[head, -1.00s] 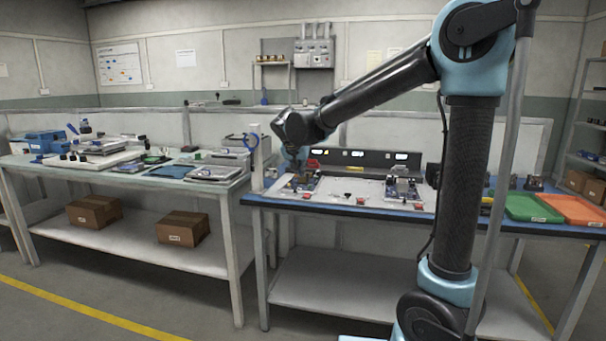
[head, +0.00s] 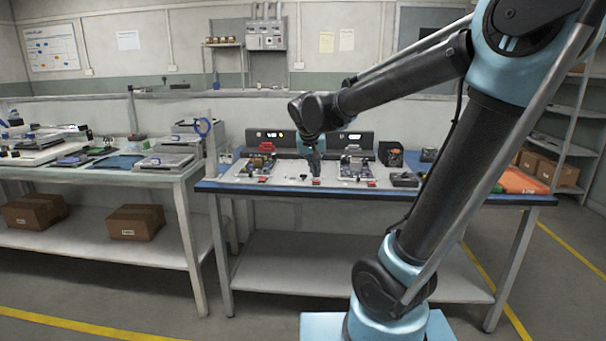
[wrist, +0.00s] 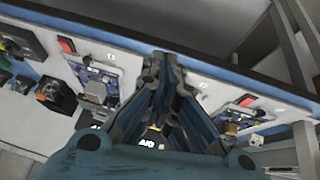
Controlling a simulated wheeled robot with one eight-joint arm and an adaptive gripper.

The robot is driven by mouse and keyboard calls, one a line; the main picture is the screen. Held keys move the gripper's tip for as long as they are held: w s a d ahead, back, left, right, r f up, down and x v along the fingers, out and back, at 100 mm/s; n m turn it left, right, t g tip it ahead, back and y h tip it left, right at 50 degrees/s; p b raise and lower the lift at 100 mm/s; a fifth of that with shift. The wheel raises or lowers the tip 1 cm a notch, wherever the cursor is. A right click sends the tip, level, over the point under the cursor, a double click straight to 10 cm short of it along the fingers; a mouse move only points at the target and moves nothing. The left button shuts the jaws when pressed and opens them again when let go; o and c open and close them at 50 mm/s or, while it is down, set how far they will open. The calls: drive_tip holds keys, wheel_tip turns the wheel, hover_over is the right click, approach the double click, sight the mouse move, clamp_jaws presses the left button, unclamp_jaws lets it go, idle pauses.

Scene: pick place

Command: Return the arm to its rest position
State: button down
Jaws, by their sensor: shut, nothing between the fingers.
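My gripper (head: 315,174) points down above the middle of the white board (head: 306,184) on the blue-edged workbench (head: 215,186). In the wrist view my gripper (wrist: 165,58) has its fingers together with nothing between them. My arm reaches over from the right of the head view, bent at the elbow, with the wrist above the bench. A small assembly (head: 258,165) stands left of my gripper and another (head: 357,165) stands right of it. I cannot tell the exact gap between the fingertips and the board.
A dark panel with lit displays (head: 268,135) stands behind the board. An orange tray (head: 520,181) lies at the bench's right end, partly behind my arm. A second table (head: 150,177) holding flat devices is at the left. The floor in front is clear.

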drive_tip(key=s+d+f+g, duration=0.2)
drive_tip(key=s+d+f, duration=0.4)
drive_tip(key=s+d, duration=0.55)
drive_tip(key=s+d+f+n+g+y, duration=0.1)
drive_tip(key=s+d+f, duration=0.2)
drive_tip(key=s+f, duration=0.6)
drive_tip(key=s, duration=0.4)
drive_tip(key=shift+s+d+y, duration=0.15)
drive_tip(key=shift+d+y, duration=0.15)
drive_tip(key=shift+f, duration=0.1)
drive_tip(key=shift+w+f+g, duration=0.2)
drive_tip(key=shift+w+g, duration=0.1)
drive_tip(key=shift+w, duration=0.2)
